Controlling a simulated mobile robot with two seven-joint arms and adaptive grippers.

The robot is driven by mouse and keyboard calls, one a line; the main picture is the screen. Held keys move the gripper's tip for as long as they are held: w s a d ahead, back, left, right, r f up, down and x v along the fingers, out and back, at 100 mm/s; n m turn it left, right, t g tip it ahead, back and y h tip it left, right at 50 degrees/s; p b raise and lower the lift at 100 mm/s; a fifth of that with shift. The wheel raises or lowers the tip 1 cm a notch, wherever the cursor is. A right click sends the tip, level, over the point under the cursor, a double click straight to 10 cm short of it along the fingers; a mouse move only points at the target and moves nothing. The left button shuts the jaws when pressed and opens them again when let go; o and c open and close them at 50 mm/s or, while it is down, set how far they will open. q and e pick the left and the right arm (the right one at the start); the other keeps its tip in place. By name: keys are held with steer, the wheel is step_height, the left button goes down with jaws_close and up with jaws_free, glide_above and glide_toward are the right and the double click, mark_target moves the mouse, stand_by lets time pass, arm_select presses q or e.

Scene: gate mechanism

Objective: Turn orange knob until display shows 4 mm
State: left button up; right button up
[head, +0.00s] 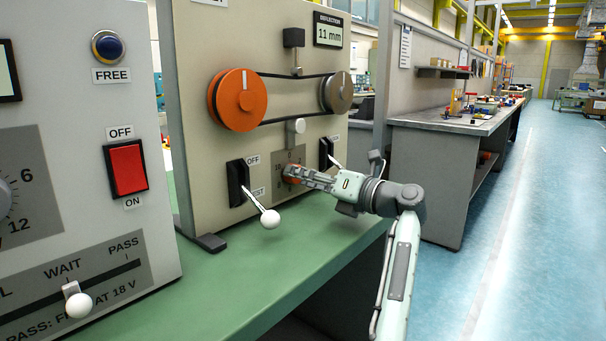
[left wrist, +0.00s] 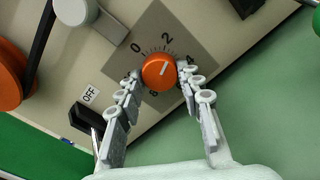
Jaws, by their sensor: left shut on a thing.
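The small orange knob (left wrist: 158,72) sits on a grey numbered dial plate (left wrist: 178,32). In the left wrist view its white mark points up and right, toward the side between 2 and 4. My left gripper (left wrist: 161,74) has its fingers on either side of the knob and is shut on it. In the head view my left gripper (head: 289,174) reaches the panel from the right and hides most of the knob and dial. The deflection display (head: 329,31) at the panel's top reads 11 mm. My right gripper is in neither view.
Above the dial are a large orange pulley (head: 238,100), a grey pulley (head: 337,92) and a belt. A lever with a white ball (head: 269,219) sticks out left of my gripper; another switch (head: 327,154) is close above it. The green bench (head: 250,262) is clear below.

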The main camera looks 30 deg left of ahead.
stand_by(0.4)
arm_select(q)
steer(key=o, duration=1.2)
steer(key=shift+c, duration=0.2)
steer(key=d, duration=0.4)
steer(key=s+d, duration=0.1)
steer(key=d, duration=0.7)
steer(key=shift+s, duration=0.35)
